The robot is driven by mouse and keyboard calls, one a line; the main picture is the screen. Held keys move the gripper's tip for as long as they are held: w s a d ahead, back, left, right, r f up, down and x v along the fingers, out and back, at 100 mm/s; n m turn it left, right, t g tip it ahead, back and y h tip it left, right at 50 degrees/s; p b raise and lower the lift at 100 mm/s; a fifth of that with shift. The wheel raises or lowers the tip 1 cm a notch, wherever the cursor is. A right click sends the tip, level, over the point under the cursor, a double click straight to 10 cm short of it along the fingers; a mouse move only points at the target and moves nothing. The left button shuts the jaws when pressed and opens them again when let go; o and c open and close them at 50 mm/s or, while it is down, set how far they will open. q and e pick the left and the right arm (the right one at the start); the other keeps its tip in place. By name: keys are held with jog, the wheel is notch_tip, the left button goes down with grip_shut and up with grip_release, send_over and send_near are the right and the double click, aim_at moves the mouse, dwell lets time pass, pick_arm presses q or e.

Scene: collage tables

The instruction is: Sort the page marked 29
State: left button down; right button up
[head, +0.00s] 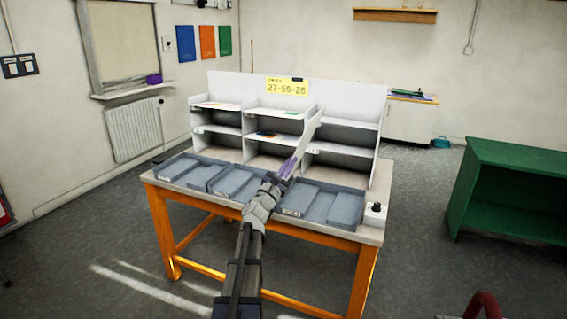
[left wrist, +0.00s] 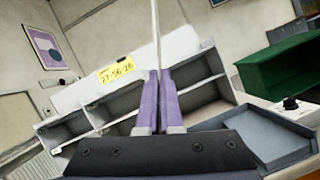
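My left gripper (head: 288,168) is in front of the white pigeonhole shelf (head: 348,82) on the table. Its purple fingers (left wrist: 158,100) are shut on a thin pale page (head: 308,135), which stands up from the fingertips. The left wrist view shows the page (left wrist: 156,35) edge-on, so I cannot read any number on it. A yellow sign (head: 287,87) on the shelf's back seems to read 27-56-26; the last digit is unclear. It also shows in the left wrist view (left wrist: 116,69). My right gripper is not in view.
Several grey divided trays (head: 345,208) line the table's front. Small coloured pieces lie in the left and middle shelf columns; the right column looks empty. A small box with a black knob (head: 376,209) sits at the table's right corner. A green cabinet (head: 515,190) stands at right.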

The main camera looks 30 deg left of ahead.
pick_arm(q)
jog(key=shift+a+f+m, duration=0.1)
jog(key=shift+m, duration=0.5)
jog(key=m+h+p, duration=0.1)
jog(key=m, duration=0.2)
jog(key=r+m+g+h+p, duration=0.1)
jog(key=m+p, duration=0.1)
jog(key=m, duration=0.1)
jog(key=m+g+h+p, duration=0.1)
jog(key=m+h+p, duration=0.1)
jog(key=m, duration=0.1)
jog(key=shift+w+d+r, duration=0.1)
jog(key=shift+d+r, duration=0.15)
jog(key=shift+d, duration=0.15)
jog(key=shift+d+f+m+g, duration=0.1)
jog(key=shift+m+g, duration=0.2)
jog(key=shift+m, duration=0.4)
jog(key=shift+p, duration=0.4)
jog(key=m+g+p, duration=0.1)
jog(key=m, duration=0.1)
jog(key=m+p, duration=0.2)
jog(key=m+g+p, duration=0.1)
jog(key=m+p, duration=0.1)
jog(key=m, duration=0.1)
jog(key=shift+r+g, duration=0.3)
jog(key=shift+f+m+p, duration=0.15)
jog(key=shift+m+p, duration=0.25)
jog(key=shift+m, duration=0.2)
jog(key=shift+f+g, duration=0.2)
jog(key=shift+g, duration=0.1)
